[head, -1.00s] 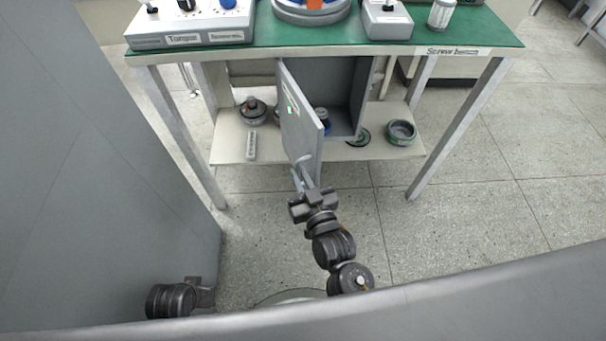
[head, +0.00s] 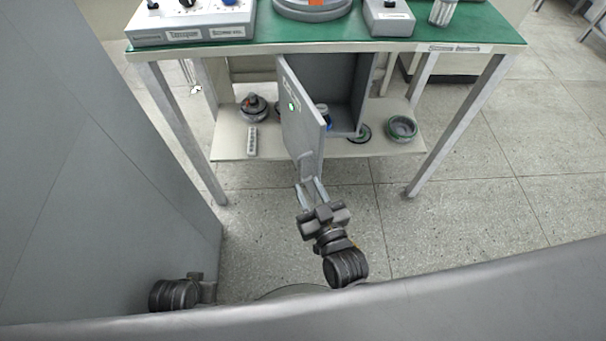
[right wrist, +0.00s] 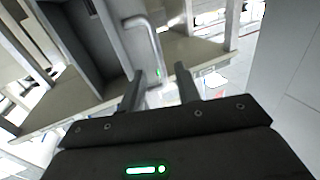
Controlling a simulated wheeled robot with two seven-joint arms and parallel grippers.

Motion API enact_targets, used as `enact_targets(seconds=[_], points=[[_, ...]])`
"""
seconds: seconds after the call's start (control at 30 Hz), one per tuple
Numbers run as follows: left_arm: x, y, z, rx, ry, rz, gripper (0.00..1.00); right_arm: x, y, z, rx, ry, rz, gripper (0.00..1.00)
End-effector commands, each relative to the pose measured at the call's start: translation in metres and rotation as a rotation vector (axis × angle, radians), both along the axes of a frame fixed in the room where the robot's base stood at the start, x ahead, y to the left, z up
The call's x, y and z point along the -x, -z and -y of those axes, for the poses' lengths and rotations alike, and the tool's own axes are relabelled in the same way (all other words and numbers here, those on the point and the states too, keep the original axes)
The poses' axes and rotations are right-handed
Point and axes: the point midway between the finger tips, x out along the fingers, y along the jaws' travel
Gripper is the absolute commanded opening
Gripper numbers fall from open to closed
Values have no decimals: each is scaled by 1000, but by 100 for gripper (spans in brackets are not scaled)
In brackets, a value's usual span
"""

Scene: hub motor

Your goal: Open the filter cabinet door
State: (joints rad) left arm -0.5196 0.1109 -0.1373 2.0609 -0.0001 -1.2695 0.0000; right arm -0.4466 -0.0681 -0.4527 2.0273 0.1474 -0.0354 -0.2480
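The grey filter cabinet (head: 368,80) stands on the bench's lower shelf. Its door (head: 301,115) is swung well open toward me, showing part of the dark inside. A pale bar handle (head: 307,167) is near the door's lower free edge; it also shows in the right wrist view (right wrist: 144,36). My right gripper (head: 311,193) is open, with its fingers apart just in front of the handle. In the right wrist view the fingers (right wrist: 160,88) show a gap between them, and nothing is clearly held. My left gripper (head: 206,288) is low at the left; its fingers cannot be made out.
The green-topped bench (head: 330,40) has slanted legs on both sides. The lower shelf (head: 230,146) holds a dark round part (head: 254,107) and a green-rimmed bowl (head: 401,127). A large grey panel (head: 90,170) fills the left. Floor right of my right arm is clear.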

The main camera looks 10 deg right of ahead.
Motion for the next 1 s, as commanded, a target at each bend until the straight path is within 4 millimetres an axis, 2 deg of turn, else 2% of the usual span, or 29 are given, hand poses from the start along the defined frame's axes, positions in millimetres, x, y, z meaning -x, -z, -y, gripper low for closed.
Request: enact_targets(seconds=[0.1, 0.3, 0.67, 0.77, 0.87, 0.93, 1.0], points=[[2, 5, 0, -2, 0, -10, 0, 23, 0, 5, 0, -1, -2, 33], [1, 6, 0, -1, 2, -7, 0, 47, -1, 12, 1, 0, 2, 33], [0, 7, 1, 1, 2, -5, 0, 53, -1, 13, -1, 1, 3, 33], [0, 7, 1, 0, 2, -6, 0, 53, 2, 14, 3, -2, -8, 21], [0, 7, 1, 0, 2, -7, 0, 51, 21, 19, 27, -18, -87, 8], [0, 7, 1, -1, 2, -8, 0, 51, 47, 27, 59, -36, -200, 0], [0, 7, 1, -1, 2, -8, 0, 54, 81, 41, 100, -50, -352, 0]])
